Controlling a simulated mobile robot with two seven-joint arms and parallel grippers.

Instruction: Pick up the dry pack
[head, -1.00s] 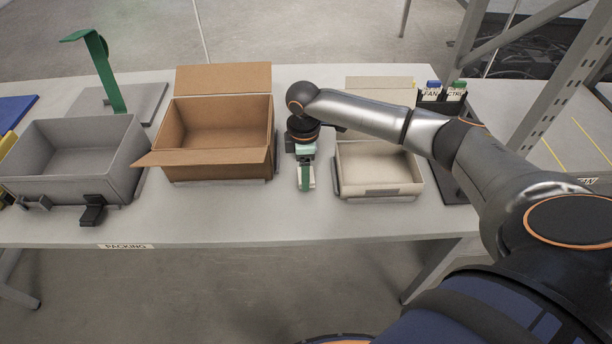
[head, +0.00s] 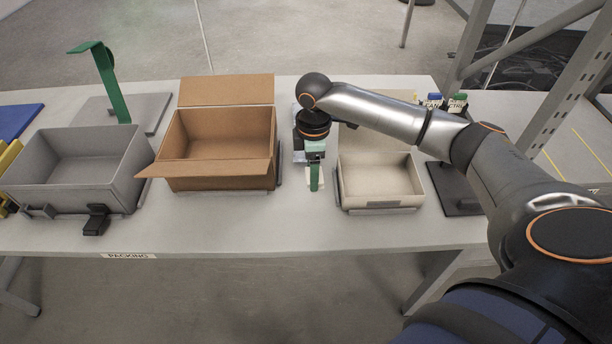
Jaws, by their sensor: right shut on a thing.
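My right gripper (head: 315,184) hangs over the table between the cardboard box and the beige tray, its green finger pointing down. It is shut on a small whitish packet, which looks like the dry pack (head: 322,181). The finger covers part of the packet, so its full shape does not show. I cannot tell clearly whether it is clear of the table. My left gripper is not in view.
The open cardboard box (head: 222,184) stands just left of the gripper, its front flap folded outward. A beige tray (head: 381,203) stands close on the right. A grey bin (head: 110,193) is farther left. The table (head: 300,235) is bare along its front.

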